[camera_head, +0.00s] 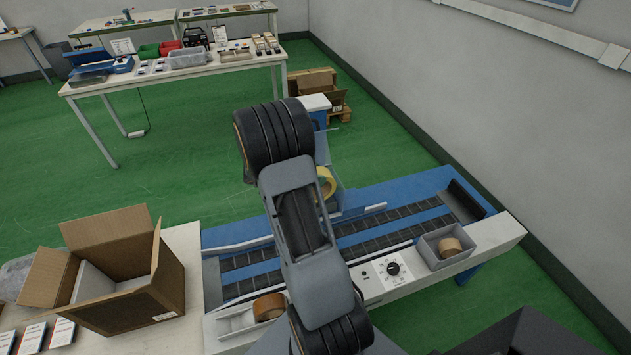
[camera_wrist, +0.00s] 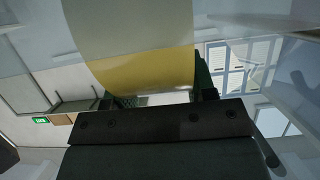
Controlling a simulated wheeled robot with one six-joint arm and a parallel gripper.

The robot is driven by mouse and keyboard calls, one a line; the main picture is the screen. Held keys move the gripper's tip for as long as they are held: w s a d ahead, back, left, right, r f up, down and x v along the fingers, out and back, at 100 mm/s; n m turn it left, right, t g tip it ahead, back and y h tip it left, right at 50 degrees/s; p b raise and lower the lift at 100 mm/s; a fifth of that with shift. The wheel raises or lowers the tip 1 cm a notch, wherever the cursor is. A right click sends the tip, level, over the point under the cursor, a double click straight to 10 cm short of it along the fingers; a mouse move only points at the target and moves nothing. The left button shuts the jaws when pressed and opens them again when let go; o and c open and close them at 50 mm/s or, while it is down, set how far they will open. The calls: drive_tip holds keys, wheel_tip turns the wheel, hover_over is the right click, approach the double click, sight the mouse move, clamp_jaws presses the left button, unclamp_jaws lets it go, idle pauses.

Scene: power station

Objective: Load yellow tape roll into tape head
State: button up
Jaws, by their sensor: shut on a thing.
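The yellow tape roll (camera_head: 326,183) shows partly beside my arm in the head view, next to the blue and grey tape head (camera_head: 323,150) above the conveyor. My arm hides part of both. In the wrist view the roll (camera_wrist: 145,72) is large and close, between the dark fingers of my gripper (camera_wrist: 162,90), which is shut on it. Its wide curved face fills the upper middle. Whether the roll touches the tape head or sits on its hub is hidden.
Brown tape rolls lie in a grey bin (camera_head: 431,251) and in a front tray (camera_head: 239,322) on the conveyor machine (camera_head: 380,278). An open cardboard box (camera_head: 168,262) stands at left. A cluttered table (camera_head: 225,62) is behind; a wall is at right.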

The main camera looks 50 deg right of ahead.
sight(328, 189)
drive_tip(key=shift+w+d+f, duration=0.15)
drive_tip(key=shift+d+f, duration=0.15)
drive_tip(key=shift+f, duration=0.15)
drive_tip(key=shift+f+p, duration=0.4)
drive_tip(key=shift+f, duration=1.1)
drive_tip(key=shift+f, duration=0.1)
drive_tip(key=shift+f, duration=0.5)
drive_tip(key=o, duration=1)
drive_tip(key=shift+o, duration=0.2)
